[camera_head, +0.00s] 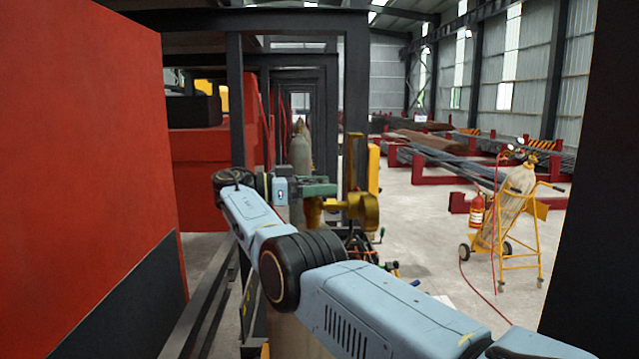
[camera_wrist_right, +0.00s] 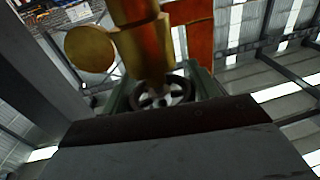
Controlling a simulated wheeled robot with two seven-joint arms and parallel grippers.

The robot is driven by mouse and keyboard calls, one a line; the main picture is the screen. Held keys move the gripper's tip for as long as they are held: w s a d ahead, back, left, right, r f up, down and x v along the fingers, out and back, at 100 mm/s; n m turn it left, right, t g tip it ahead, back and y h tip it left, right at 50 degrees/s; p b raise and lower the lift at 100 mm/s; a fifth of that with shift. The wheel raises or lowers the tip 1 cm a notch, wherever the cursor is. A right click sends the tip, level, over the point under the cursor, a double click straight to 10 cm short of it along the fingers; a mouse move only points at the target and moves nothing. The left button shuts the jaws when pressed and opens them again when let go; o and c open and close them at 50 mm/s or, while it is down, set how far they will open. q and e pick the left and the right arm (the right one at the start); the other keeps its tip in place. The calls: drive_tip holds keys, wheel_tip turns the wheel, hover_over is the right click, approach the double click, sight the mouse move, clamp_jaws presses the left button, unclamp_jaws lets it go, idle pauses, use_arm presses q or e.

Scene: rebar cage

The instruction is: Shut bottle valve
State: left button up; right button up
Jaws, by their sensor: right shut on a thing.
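The bottle valve (camera_head: 316,212) is a brass body with a round brass part on its right, at the middle of the head view. The brass valve body also shows large in the wrist view (camera_wrist_right: 142,45). Its dark spoked handwheel (camera_wrist_right: 165,92) lies between the green fingers in the wrist view; in the head view I cannot make out the wheel. A tan bottle (camera_head: 290,335) stands below, largely covered by my right arm. My right gripper (camera_head: 318,188) reaches in from the right and is shut on the handwheel. My left gripper is not in view.
A red panel (camera_head: 80,140) fills the left side and a dark post (camera_head: 600,190) the right edge. A black frame post (camera_head: 356,100) stands behind the valve. A yellow trolley (camera_head: 540,210) holds another bottle at right. Open floor lies between.

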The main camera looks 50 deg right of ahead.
drive_tip(key=shift+f, duration=0.1)
idle(0.4)
drive_tip(key=o, duration=1)
drive_tip(key=shift+c, duration=0.2)
